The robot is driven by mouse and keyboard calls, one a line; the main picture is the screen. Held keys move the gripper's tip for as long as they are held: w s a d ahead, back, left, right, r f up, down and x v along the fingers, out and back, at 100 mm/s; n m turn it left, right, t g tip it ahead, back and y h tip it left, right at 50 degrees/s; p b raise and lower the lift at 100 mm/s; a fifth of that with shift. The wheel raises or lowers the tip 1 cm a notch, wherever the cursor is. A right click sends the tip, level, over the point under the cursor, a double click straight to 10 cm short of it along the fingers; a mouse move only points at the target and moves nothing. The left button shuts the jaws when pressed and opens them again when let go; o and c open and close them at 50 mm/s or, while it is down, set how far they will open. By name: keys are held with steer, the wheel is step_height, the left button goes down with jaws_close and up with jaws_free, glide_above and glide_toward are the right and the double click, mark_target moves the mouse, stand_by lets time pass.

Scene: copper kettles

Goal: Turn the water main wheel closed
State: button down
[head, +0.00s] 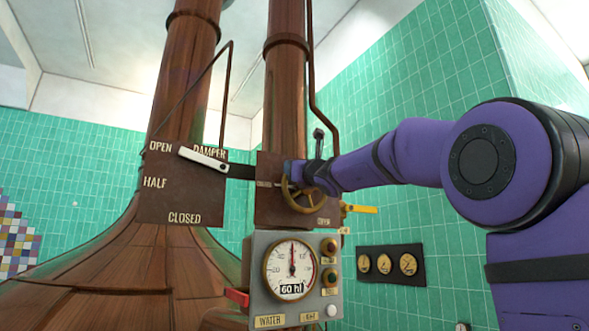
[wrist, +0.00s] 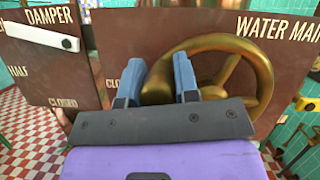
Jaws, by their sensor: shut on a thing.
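The brass water main wheel (head: 285,197) is mounted on a dark brown plate (head: 265,212) in the head view. The wheel (wrist: 212,42) fills the right middle of the wrist view, below the words WATER MAIN. My gripper (head: 295,172) reaches it from the right. In the wrist view my gripper's blue fingers (wrist: 157,75) stand on either side of the wheel's left rim and are shut on it. The plate reads OPEN at its lower right in the head view. A partly hidden CLO... label shows left of the fingers in the wrist view.
The damper plate (head: 160,200) with its white-handled lever (head: 203,160) is left of the wheel. A gauge box (head: 257,300) with a red lever (head: 237,297) is below. A yellow handle (head: 361,209) is close on the right. Copper pipes (head: 287,90) rise behind.

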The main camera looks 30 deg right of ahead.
steer(key=c, duration=0.9)
jaws_free()
steer(key=shift+o, duration=0.2)
steer(key=v, duration=1)
steer(key=shift+s, duration=0.45)
steer(key=shift+f, duration=0.1)
steer(key=s+a+f+n+g+y, duration=0.3)
steer(key=s+a+f+n+g, duration=0.3)
steer(key=f+n, duration=0.55)
steer(key=s+a+f+n+g+y, duration=0.3)
steer(key=s+a+f+n+g, duration=0.3)
steer(key=a+f+n, duration=0.5)
steer(key=s+d+f+n+g+h, duration=0.1)
steer(key=s+d+f+n+h, duration=0.1)
steer(key=s+f, duration=0.3)
steer(key=s+d+f+n+g+h, duration=0.2)
steer(key=s+f+n, duration=0.3)
steer(key=f, duration=0.3)
steer(key=s+d+f+n+g+h, duration=0.2)
steer(key=s+d+f+n+h, duration=0.1)
steer(key=s+f, duration=0.3)
steer(key=shift+f+h, duration=0.3)
steer(key=shift+f, duration=0.3)
